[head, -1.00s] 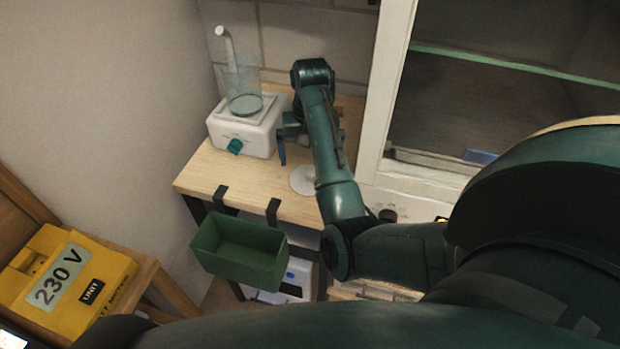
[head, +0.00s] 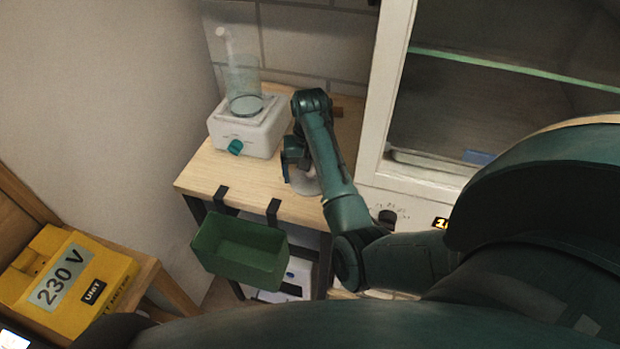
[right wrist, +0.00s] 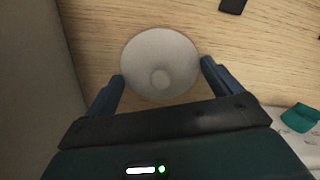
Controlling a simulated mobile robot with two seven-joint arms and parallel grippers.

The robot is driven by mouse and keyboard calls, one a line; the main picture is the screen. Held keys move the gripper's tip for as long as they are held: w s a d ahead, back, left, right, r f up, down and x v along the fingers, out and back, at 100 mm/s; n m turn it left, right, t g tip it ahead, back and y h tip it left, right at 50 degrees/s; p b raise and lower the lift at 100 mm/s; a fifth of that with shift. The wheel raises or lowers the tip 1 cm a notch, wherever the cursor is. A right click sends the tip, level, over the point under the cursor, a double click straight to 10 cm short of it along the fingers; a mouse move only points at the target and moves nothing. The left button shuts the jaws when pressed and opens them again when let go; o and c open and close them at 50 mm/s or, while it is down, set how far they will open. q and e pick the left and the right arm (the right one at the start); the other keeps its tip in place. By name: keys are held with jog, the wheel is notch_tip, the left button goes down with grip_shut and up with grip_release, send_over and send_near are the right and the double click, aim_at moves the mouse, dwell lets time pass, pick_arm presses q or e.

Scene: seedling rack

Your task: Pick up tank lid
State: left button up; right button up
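The tank lid is a pale round disc with a small round knob in its middle. It lies flat on the wooden bench top; in the right wrist view the lid (right wrist: 160,45) shows whole between my fingers. In the head view the lid (head: 306,184) is partly hidden by my right gripper (head: 296,170) and arm. In the right wrist view my right gripper (right wrist: 163,72) is open, one finger on each side of the lid's near part. I cannot tell whether the fingers touch its rim. My left gripper is not in view.
A white device with a teal knob (head: 236,147) and a clear cylinder (head: 242,85) stands on the bench (head: 240,177) to the left. A green bin (head: 240,250) hangs at the front edge. A white-framed glass cabinet (head: 385,100) stands right. A yellow 230 V unit (head: 75,270) is lower left.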

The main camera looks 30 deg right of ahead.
jog(key=c, duration=0.5)
jog(key=shift+r, duration=0.1)
